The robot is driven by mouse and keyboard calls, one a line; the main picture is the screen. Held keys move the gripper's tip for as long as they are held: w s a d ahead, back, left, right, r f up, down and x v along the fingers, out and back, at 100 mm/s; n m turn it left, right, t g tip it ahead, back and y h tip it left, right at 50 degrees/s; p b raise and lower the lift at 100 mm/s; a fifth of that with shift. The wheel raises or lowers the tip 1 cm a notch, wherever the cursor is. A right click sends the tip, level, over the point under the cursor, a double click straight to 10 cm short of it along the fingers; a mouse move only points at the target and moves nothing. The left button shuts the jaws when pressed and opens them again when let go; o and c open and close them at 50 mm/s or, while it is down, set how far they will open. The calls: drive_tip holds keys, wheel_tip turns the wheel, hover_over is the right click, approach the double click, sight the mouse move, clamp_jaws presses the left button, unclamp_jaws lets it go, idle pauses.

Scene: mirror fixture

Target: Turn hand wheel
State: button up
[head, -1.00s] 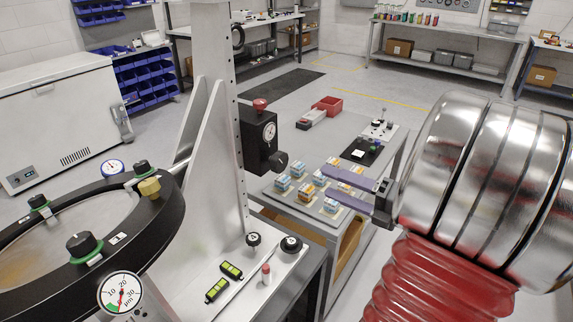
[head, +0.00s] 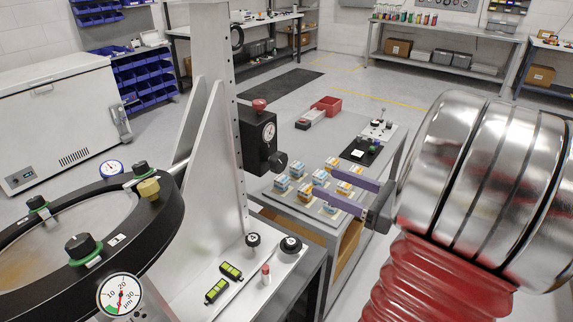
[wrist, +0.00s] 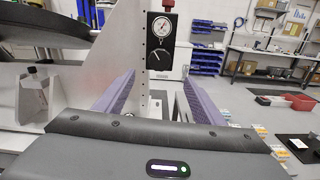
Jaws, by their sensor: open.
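A black box (head: 262,140) with a red top knob, a dial gauge and a dark hand knob (head: 279,160) at its lower right is mounted on the upright metal plate. In the wrist view the box (wrist: 160,42) and its knob (wrist: 162,54) show beyond and between my fingers. Which one is the task's hand wheel is not clear. My gripper (head: 324,180) has two purple fingers, open and empty, right of the box and apart from it.
The upright plate (head: 212,130) and its base (head: 255,268) stand left of my gripper. Open floor (head: 350,80) lies farther back.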

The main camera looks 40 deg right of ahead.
sight(283, 164)
drive_tip(key=shift+w, duration=0.15)
drive_tip(key=shift+x, duration=6.8)
drive_tip(key=shift+c, duration=0.5)
drive_tip(key=c, duration=0.9)
drive_tip(key=shift+c, duration=0.3)
